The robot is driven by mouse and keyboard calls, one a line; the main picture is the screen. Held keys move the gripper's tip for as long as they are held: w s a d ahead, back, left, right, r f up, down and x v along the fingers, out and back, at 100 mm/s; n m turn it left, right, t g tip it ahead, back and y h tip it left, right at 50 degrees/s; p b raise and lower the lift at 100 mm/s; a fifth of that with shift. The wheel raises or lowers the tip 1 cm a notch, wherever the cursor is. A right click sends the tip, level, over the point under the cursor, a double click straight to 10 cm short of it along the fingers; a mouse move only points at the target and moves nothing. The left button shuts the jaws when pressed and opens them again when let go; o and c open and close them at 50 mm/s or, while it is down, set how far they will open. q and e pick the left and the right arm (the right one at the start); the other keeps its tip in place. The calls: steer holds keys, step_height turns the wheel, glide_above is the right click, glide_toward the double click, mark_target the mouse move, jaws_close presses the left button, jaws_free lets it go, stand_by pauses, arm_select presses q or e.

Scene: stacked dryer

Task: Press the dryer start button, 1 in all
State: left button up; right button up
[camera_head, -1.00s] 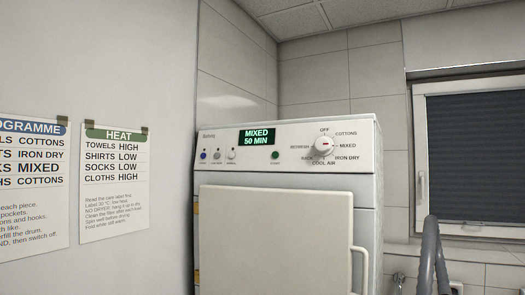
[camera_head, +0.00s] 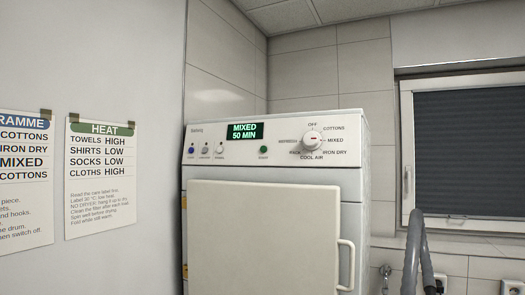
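The white dryer (camera_head: 277,178) stands in the middle of the head view with its door (camera_head: 262,240) shut. On its panel, a green button (camera_head: 263,149) sits below the lit display (camera_head: 244,131), which reads MIXED 50 MIN. The label under the green button is too small to read. A white programme dial (camera_head: 312,140) with a red mark is to the right of it. A blue button (camera_head: 191,149), a grey button (camera_head: 205,149) and a white button (camera_head: 220,149) sit at the panel's left. Neither of my grippers is in view.
A heat chart (camera_head: 100,180) and a partly cut-off programme chart (camera_head: 24,180) hang on the left wall. A window with a dark blind (camera_head: 468,150) is at the right. A grey curved tube (camera_head: 414,255) rises at the lower right, beside the dryer.

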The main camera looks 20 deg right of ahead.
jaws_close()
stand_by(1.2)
